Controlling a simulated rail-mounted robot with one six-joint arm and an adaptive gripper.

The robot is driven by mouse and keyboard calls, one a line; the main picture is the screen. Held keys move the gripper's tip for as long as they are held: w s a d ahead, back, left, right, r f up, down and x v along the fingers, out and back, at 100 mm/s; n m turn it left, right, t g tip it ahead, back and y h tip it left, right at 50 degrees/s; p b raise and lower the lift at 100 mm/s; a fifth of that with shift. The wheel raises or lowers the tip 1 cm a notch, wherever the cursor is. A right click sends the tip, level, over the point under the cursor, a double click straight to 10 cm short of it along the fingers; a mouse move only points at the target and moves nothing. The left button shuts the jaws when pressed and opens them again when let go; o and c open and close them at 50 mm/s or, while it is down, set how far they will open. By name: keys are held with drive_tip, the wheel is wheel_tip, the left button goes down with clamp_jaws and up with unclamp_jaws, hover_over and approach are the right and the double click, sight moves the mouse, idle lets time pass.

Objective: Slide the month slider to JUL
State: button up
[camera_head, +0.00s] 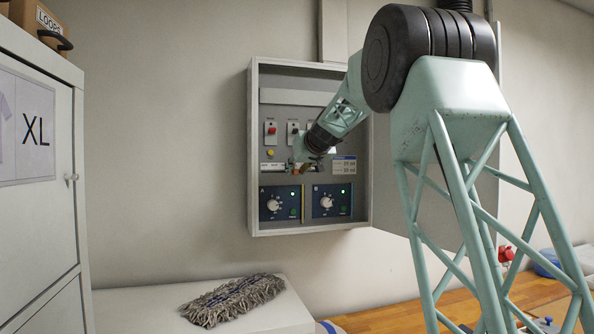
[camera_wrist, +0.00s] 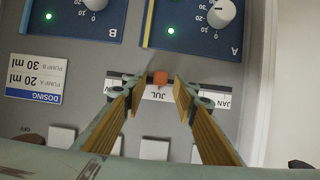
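The month slider's orange knob (camera_wrist: 160,78) sits on a strip that reads upside down in the wrist view. Its small red pointer is at the JUL label (camera_wrist: 158,95). The JAN label (camera_wrist: 224,103) shows at the strip's right; the left end is partly hidden by a finger. My gripper (camera_wrist: 159,85) is open, one tan-padded finger on each side of the knob, with a visible gap on both sides. In the head view my gripper (camera_head: 302,165) is at the panel in the grey cabinet (camera_head: 252,150), hiding much of the slider.
Two blue pump panels, A (camera_head: 273,214) and B (camera_head: 341,212), with dials and green lights lie below the slider. A dosing label (camera_head: 344,165) is to its right. Switches (camera_head: 270,132) are above. A mop head (camera_head: 232,300) lies on the white surface below.

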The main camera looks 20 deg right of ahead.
drive_tip(key=shift+s, duration=0.15)
drive_tip(key=v, duration=1.1)
drive_tip(key=shift+s, duration=0.35)
drive_tip(key=shift+r, duration=0.1)
idle(0.5)
drive_tip(key=s+a+f+g+y, duration=0.15)
drive_tip(key=s+a+f, duration=0.4)
drive_tip(key=s, duration=0.55)
drive_tip(key=s+a+f+n+g, duration=0.15)
drive_tip(key=s+a+f, duration=0.25)
drive_tip(key=s+a, duration=0.45)
drive_tip(key=s+a+f+m+g+y, duration=0.15)
drive_tip(key=s+a+f, duration=0.25)
drive_tip(key=s, duration=0.9)
drive_tip(key=s+f+g, duration=0.1)
drive_tip(key=s+f, duration=0.6)
drive_tip(key=s, duration=0.5)
drive_tip(key=s+a+f+g+h+b, duration=0.1)
drive_tip(key=s+f+g, duration=0.1)
drive_tip(key=s+f, duration=0.5)
drive_tip(key=s+a+f+g+h, duration=0.1)
drive_tip(key=s+f, duration=0.6)
drive_tip(key=s, duration=1.1)
drive_tip(key=shift+a+f+n+g, duration=0.15)
drive_tip(key=shift+f+n+g, duration=0.05)
drive_tip(key=shift+n+g, duration=0.25)
